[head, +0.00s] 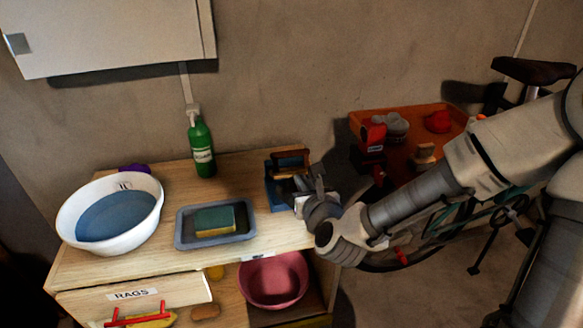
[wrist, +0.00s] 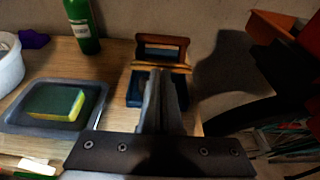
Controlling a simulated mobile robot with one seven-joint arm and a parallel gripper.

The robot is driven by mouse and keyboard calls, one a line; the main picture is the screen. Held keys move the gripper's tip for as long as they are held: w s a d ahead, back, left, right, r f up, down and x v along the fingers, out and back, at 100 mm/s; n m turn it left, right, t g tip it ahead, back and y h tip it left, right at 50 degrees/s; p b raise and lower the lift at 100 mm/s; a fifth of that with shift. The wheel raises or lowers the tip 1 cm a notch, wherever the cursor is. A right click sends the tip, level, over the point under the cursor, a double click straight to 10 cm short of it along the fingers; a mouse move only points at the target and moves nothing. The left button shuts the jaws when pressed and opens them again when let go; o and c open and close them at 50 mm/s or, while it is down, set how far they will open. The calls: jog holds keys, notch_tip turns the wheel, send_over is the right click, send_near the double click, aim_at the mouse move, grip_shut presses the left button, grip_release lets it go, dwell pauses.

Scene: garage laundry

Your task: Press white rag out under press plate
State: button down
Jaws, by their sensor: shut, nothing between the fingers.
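A small blue press (head: 272,194) with a brown wooden handle (head: 290,158) stands at the right end of the wooden counter. It also shows in the wrist view, with its blue base (wrist: 181,92) on both sides of my fingers and the handle (wrist: 162,42) behind them. My gripper (head: 300,186) is shut and empty, at the front right of the press. In the wrist view my closed fingers (wrist: 160,82) cover the middle of the press. I cannot tell whether they touch it. I cannot make out the white rag or the press plate; my fingers hide that part.
A grey tray (head: 184,240) with a green-yellow sponge (head: 214,220) lies left of the press. A white basin (head: 146,212) of water and a green bottle (head: 201,150) stand further left. A pink bowl (head: 274,279) sits below. An orange shelf (head: 455,112) and a bicycle are at right.

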aim_at(291, 172)
jog(key=b+x, duration=0.2)
jog(key=x, duration=0.8)
jog(key=shift+b, duration=0.3)
jog(key=shift+r+p, duration=0.1)
jog(key=shift+p, duration=0.2)
jog(key=shift+a+r+p, duration=0.1)
jog(key=shift+r+p, duration=0.05)
jog(key=shift+p, duration=0.15)
jog(key=shift+w+g, duration=0.1)
jog(key=shift+g, duration=0.2)
